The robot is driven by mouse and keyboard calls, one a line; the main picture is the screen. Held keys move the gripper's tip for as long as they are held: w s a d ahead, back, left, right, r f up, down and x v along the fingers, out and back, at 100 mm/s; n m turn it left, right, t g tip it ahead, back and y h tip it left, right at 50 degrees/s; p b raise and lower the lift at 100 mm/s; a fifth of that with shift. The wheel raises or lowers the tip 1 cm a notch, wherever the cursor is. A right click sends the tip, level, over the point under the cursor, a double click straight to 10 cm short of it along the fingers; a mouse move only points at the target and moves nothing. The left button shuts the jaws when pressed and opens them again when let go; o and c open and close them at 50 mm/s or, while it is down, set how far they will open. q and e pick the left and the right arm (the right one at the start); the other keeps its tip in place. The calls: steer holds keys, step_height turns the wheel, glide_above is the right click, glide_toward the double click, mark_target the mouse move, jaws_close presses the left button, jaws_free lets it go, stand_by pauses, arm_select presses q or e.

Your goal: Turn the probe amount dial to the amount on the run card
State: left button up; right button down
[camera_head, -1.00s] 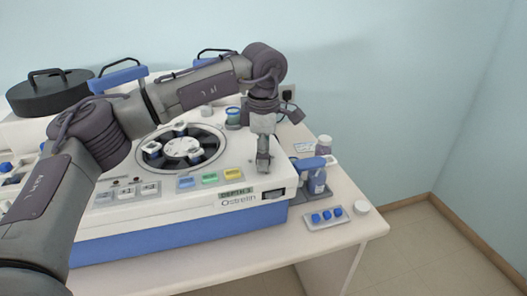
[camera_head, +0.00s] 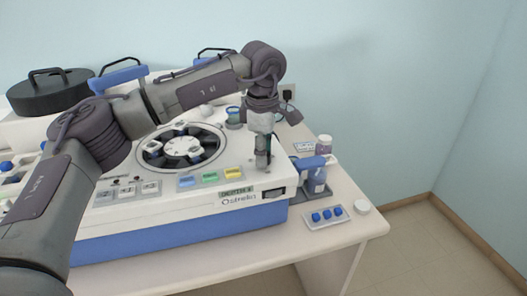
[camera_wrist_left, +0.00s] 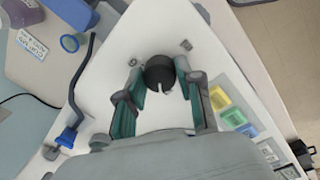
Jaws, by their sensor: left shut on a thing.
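The probe amount dial (camera_wrist_left: 158,76) is a round black knob with a pale pointer mark, set on the white top of the machine in the left wrist view. My left gripper (camera_wrist_left: 160,86) has its two green-padded fingers on either side of the dial, shut on it. In the head view my left gripper (camera_head: 262,160) points straight down at the machine's right front corner, and it hides the dial there. A small card (camera_head: 304,147) lies behind the corner and also shows in the left wrist view (camera_wrist_left: 32,44); its writing is too small to read. My right gripper is not in view.
The white and blue machine (camera_head: 180,222) carries a dark round carousel (camera_head: 209,152) and coloured buttons (camera_head: 210,177). The table's right front corner is mostly clear.

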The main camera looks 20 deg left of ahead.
arm_select(q)
steer(key=m, duration=0.5)
steer(key=shift+m, duration=2.4)
steer(key=o, duration=1.2)
steer(key=shift+c, duration=0.2)
step_height(320, 180, up, 12)
steer(key=shift+s+a, duration=0.25)
